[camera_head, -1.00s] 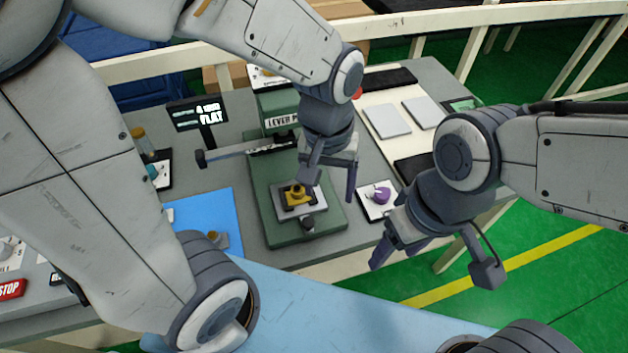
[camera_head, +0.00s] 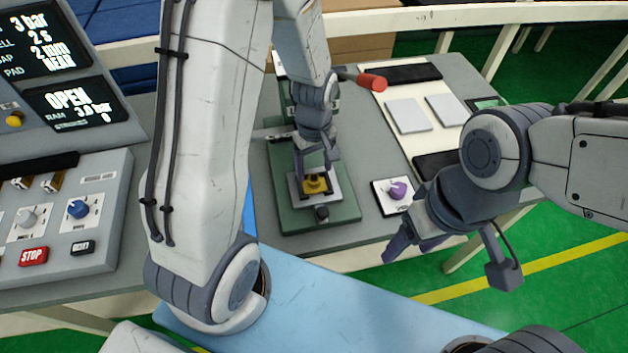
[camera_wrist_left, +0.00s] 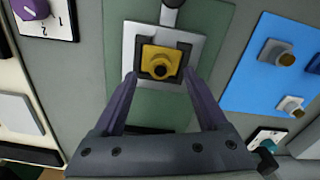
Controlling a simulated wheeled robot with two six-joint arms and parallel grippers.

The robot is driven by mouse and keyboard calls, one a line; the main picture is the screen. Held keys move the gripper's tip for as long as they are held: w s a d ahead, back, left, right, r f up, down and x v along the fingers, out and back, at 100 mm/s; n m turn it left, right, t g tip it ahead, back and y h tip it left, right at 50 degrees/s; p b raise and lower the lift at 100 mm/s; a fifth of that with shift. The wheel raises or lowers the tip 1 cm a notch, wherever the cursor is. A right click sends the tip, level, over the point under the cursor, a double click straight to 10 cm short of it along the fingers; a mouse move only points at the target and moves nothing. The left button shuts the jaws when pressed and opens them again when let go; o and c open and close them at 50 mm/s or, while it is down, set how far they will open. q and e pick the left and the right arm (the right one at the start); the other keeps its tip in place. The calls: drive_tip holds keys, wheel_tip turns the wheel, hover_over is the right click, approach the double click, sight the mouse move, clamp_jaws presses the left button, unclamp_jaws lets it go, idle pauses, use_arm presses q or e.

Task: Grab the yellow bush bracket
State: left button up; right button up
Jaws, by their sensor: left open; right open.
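The yellow bush bracket (camera_head: 315,184) sits in a dark nest on a light plate of the green lever press (camera_head: 340,212). In the left wrist view the bracket (camera_wrist_left: 160,61) shows a dark round hole and lies just beyond and between the fingertips. My left gripper (camera_head: 316,172) is open and above the bracket; its two fingers (camera_wrist_left: 160,80) stand apart on either side, with nothing held. My right gripper (camera_head: 412,250) is open and empty, off the front edge of the table, right of the press.
A purple knob (camera_head: 396,190) on a white plate stands right of the press. A lever with a red grip (camera_head: 371,82) sticks out behind it. In the left wrist view a blue mat (camera_wrist_left: 245,85) holds small parts. A control panel with a red STOP button (camera_head: 33,256) is at left.

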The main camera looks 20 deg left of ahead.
sight(314, 184)
use_arm(q)
drive_tip(key=shift+f, duration=1.35)
clamp_jaws()
